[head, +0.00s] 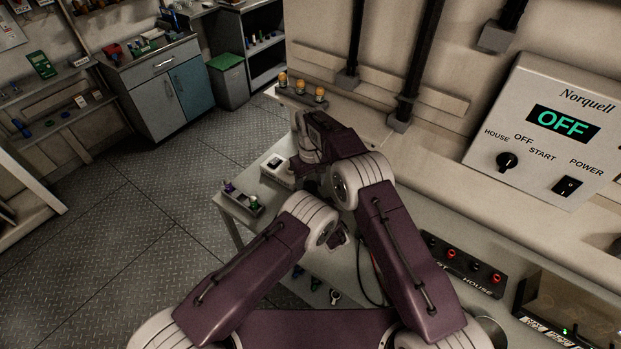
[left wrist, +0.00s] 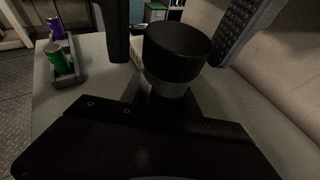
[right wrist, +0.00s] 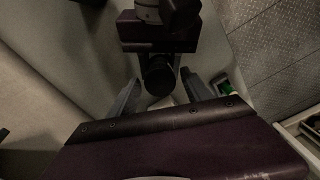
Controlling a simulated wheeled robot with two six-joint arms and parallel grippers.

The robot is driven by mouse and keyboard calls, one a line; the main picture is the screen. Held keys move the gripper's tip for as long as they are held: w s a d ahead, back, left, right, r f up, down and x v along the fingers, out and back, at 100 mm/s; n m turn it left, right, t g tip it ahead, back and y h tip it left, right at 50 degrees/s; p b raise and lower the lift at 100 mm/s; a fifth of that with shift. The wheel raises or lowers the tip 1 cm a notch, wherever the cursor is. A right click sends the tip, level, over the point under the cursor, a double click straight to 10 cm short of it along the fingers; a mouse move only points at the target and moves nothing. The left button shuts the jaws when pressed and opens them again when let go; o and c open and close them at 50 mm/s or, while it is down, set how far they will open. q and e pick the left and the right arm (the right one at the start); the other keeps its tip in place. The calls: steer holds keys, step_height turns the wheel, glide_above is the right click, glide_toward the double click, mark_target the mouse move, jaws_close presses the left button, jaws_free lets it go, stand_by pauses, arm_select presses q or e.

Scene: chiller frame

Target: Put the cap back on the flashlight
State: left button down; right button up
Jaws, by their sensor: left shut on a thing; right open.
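My left gripper (left wrist: 170,98) is shut on a black round-ended cylinder with a grey band, which looks like the flashlight (left wrist: 178,50). It holds the cylinder upright above the bench. My right gripper (right wrist: 162,90) is open, with its fingers apart on either side of the same cylinder, which also shows in the right wrist view (right wrist: 158,76). I cannot tell whether the right fingers touch it. In the head view my right gripper (head: 318,135) shows beyond my arms, which hide the held cylinder. I cannot make out the cap as a separate thing.
A grey tray (head: 234,196) with a purple and a green battery stands at the bench's left edge. A small white device (head: 277,168) is beyond it. Several amber-topped pieces (head: 300,87) stand at the back. A panel (head: 548,125) reading OFF is at the right.

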jaws_close()
steer(key=shift+o, duration=0.9)
jaws_free()
steer(key=shift+r, duration=0.1)
step_height(320, 180, up, 7)
steer(key=shift+r, duration=0.2)
arm_select(q)
steer(key=c, duration=0.8)
jaws_free()
steer(key=shift+c, duration=0.2)
